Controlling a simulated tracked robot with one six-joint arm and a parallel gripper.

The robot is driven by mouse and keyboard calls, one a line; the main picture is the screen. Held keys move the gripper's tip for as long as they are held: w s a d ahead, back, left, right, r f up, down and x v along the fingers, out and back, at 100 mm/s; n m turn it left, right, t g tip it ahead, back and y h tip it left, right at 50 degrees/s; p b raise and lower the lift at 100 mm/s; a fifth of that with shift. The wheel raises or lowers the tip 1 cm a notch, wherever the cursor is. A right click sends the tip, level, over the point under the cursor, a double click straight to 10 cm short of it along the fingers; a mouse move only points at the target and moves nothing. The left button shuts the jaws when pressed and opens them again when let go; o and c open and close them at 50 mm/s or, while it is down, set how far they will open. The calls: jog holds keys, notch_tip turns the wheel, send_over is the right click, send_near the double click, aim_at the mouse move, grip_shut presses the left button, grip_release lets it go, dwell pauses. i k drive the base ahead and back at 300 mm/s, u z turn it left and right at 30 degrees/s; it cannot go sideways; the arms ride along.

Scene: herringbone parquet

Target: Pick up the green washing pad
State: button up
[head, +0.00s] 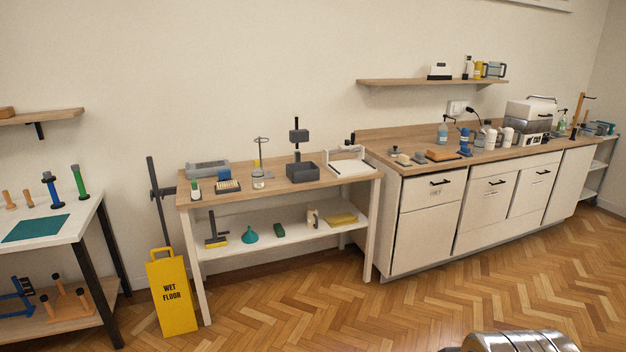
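The green washing pad (279,230) appears as a small dark green block in the head view. It lies on the white lower shelf (262,248) of the wooden-topped bench left of the counter. It sits between a teal funnel (250,235) on its left and a beige upright item (313,218) on its right, apart from both. A silvery rounded part of what looks like my own arm shows at the bottom edge, far from the pad. My gripper's fingers are not in view.
A yellow wet-floor sign (172,292) stands at the bench's left front leg. A black-and-yellow tool (217,232) and a yellow cloth (341,219) share the shelf. The bench top (235,196) overhangs it. The parquet floor (300,315) in front is clear.

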aim_at(279, 229)
jog(key=u, duration=0.15)
jog(key=i, duration=1.5)
jog(key=u, duration=0.45)
jog(key=i, duration=0.75)
jog(key=u, duration=0.75)
jog(key=i, duration=1.35)
jog(key=u, duration=0.45)
